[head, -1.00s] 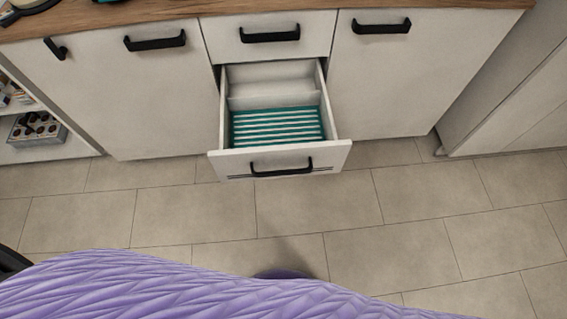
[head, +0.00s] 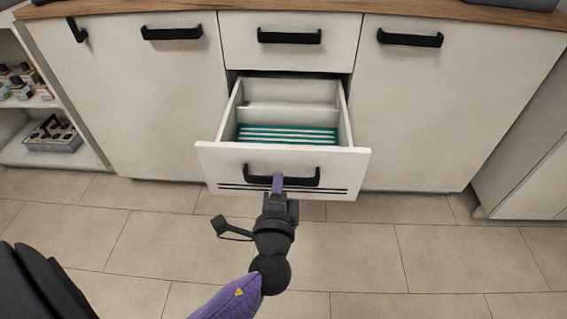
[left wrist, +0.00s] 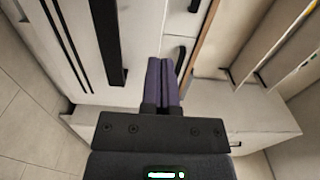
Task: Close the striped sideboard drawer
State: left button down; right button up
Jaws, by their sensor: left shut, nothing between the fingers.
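The striped drawer (head: 213,158) stands pulled out below a shut top drawer in the white sideboard. Its white front has dark stripes along the lower edge and a black bar handle (head: 308,178). Inside are a divider and a teal-and-white striped surface. My left gripper (head: 278,183) is shut and empty, its purple fingers in front of the drawer front near the handle's middle. Contact cannot be told. In the left wrist view, the shut fingers (left wrist: 164,82) point ahead beside the handle (left wrist: 107,40) and the striped front (left wrist: 60,50). My right gripper is not in view.
Shut cabinet doors flank the drawer on the left (head: 165,100) and right (head: 420,110), each with a black handle. An open shelf (head: 80,160) with small items stands at far left. The tiled floor (head: 400,260) in front looks clear.

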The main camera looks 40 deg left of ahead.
aim_at(281, 151)
pick_arm(q)
jog(key=b+x, duration=0.1)
jog(key=x, duration=0.4)
jog(key=shift+w+a+f, duration=0.15)
jog(key=shift+w, duration=0.25)
jog(key=shift+w+a, duration=0.2)
jog(key=shift+w, duration=0.1)
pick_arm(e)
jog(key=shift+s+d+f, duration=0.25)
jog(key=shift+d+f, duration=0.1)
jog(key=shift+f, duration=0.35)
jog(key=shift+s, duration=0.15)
